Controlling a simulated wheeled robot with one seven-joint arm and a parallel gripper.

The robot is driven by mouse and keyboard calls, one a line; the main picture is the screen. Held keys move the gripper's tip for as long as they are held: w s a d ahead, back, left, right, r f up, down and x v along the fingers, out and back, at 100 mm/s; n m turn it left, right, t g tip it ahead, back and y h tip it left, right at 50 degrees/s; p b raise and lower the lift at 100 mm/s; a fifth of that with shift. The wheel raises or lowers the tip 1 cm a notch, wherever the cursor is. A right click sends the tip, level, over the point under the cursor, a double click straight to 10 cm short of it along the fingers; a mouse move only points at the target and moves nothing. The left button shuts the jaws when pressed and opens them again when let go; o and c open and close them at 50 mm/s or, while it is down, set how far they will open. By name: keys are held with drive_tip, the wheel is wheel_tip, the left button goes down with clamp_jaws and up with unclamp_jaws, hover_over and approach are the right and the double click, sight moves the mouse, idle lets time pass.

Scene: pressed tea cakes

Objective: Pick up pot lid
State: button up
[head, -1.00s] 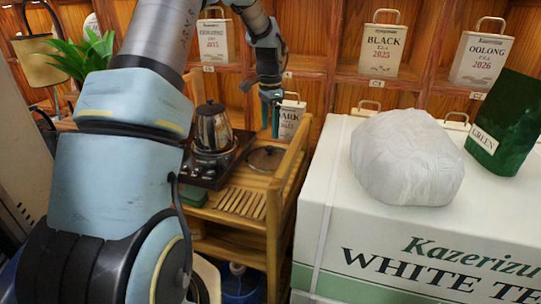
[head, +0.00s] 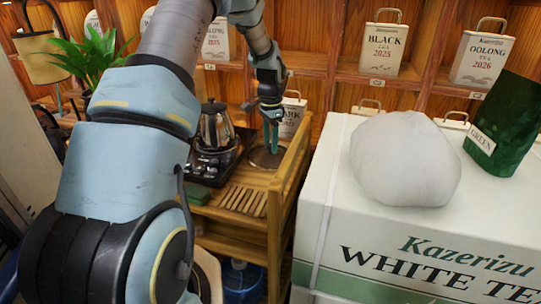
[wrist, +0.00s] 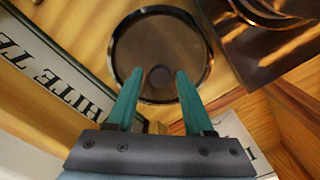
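The pot lid (head: 260,159) is a round, dark, glassy disc lying flat on the wooden tea stand, right of the kettle (head: 215,129). I cannot tell the exact height left between fingertips and knob.
The kettle stands on a dark base (head: 208,168) close left of the lid. The stand's raised wooden side rail (head: 288,160) is close on the right. A slatted wooden area (head: 243,200) lies in front. A large white tea box (head: 320,215) stands further right.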

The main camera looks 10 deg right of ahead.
clamp_jaws()
idle(1.0)
